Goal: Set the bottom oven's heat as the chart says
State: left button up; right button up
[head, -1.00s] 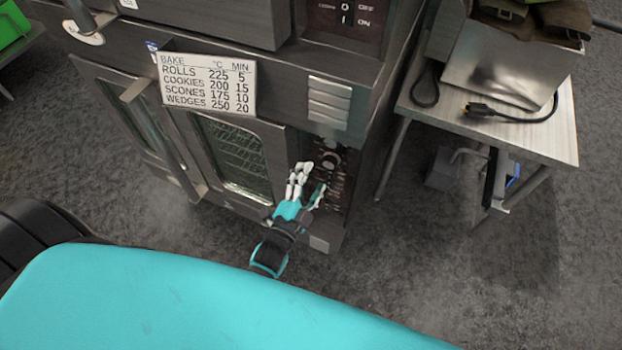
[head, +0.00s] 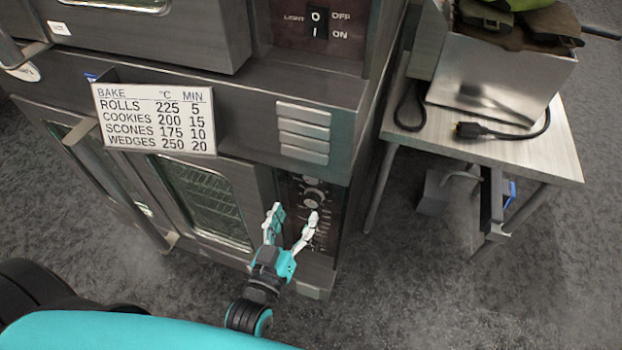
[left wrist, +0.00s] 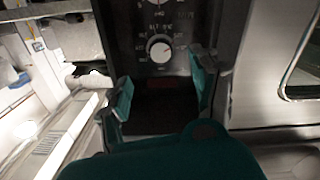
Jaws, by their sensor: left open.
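The bottom oven (head: 205,200) has a dark control panel (head: 322,215) right of its glass door. A pale round knob (head: 313,197) sits in the panel's upper part. In the left wrist view a knob (left wrist: 160,52) with a dial scale lies just beyond my fingers; its setting is too small to read. The bake chart (head: 155,118) reads rolls 225 °C 5 min, cookies 200/15, scones 175/10, wedges 250/20. My left gripper (head: 295,212) is open and empty in front of the panel, fingers spread. My right gripper is not in view.
A light switch (head: 318,24) marked OFF and ON is on the panel above. Vent slats (head: 303,133) sit over the lower panel. A metal table (head: 535,150) with a cable and a steel box (head: 505,85) stands at right. A door handle (head: 120,190) juts out at left.

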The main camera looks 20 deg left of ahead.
aim_at(311, 180)
pick_arm(q)
jog(key=w, duration=1)
jog(key=shift+d, duration=0.15)
jog(key=shift+w, duration=0.35)
jog(key=c, duration=1.2)
jog(key=shift+o, duration=0.2)
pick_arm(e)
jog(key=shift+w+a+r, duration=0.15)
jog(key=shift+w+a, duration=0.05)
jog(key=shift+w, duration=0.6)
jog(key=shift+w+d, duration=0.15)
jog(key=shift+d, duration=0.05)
pick_arm(q)
jog(key=o, duration=1.2)
jog(key=shift+c, duration=0.2)
